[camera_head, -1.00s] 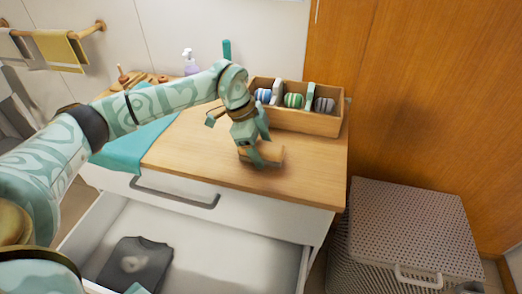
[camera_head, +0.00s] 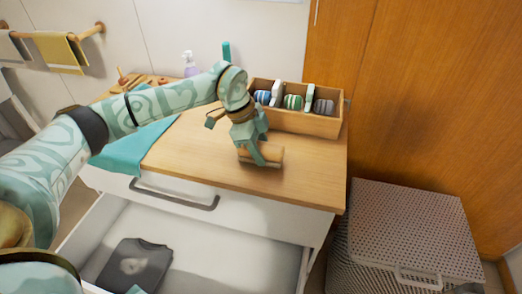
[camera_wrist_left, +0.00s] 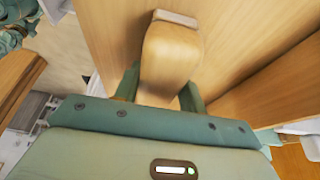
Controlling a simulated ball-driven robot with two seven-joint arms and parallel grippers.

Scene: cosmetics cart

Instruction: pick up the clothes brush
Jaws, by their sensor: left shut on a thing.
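The clothes brush (camera_head: 272,155) is a light wooden brush on or just above the wooden top of the cabinet, near its front right part. My left gripper (camera_head: 258,155) is shut on it from above. In the left wrist view the brush (camera_wrist_left: 171,55) stretches forward from between the fingers of the left gripper (camera_wrist_left: 160,92), with a pale strip at its far end. Part of the brush is hidden by the fingers. I cannot tell whether it touches the top. My right gripper is not in view.
A wooden box (camera_head: 310,122) with several rolled items stands behind the gripper. A teal cloth (camera_head: 125,155) hangs over the left front edge. The drawer (camera_head: 205,245) below is open with a folded dark shirt (camera_head: 135,265) inside. A woven hamper (camera_head: 415,225) stands at right.

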